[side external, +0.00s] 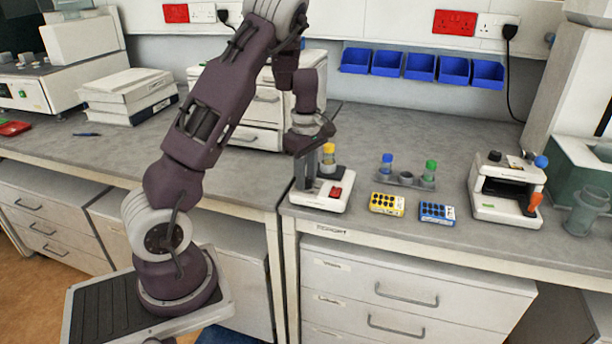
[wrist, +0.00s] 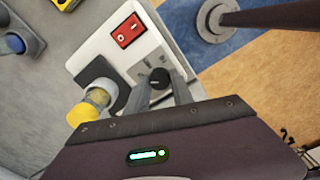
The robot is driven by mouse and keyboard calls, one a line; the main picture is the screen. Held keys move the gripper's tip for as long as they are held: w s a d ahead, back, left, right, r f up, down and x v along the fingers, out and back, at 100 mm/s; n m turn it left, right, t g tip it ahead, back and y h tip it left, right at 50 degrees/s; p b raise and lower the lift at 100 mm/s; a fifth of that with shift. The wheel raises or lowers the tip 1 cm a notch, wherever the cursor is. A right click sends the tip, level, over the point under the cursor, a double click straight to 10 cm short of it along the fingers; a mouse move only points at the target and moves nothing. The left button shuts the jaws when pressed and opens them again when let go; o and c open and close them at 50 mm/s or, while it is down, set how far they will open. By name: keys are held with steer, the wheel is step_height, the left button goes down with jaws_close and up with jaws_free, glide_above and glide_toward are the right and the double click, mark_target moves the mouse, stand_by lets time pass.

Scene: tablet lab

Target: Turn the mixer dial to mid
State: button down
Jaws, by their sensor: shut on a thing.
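The mixer is a white box (side external: 318,203) near the bench's front edge. It also shows in the wrist view (wrist: 98,45). It has a red rocker switch (wrist: 128,30) and a dark pad where a yellow-capped tube (wrist: 88,106) stands. The mixer dial (wrist: 158,76) is a small black knob on a grey plate. My gripper (wrist: 160,84) points down at the mixer, with its two fingers shut on either side of the dial. In the side view my gripper (side external: 308,178) is beside the tube, and the dial is hidden. I cannot read the dial's marks.
Right of the mixer are a grey rack (side external: 405,180) with blue- and green-capped tubes, a yellow block (side external: 387,204) and a blue block (side external: 437,213). Farther right stands a white device (side external: 500,210) with an orange lever. White drawers (side external: 262,105) stand behind my arm.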

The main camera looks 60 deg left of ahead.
steer(key=shift+m, duration=0.3)
steer(key=m, duration=0.8)
steer(key=shift+m, duration=0.7)
steer(key=c, duration=1.1)
jaws_free()
step_height(320, 180, up, 7)
steer(key=shift+r, duration=0.1)
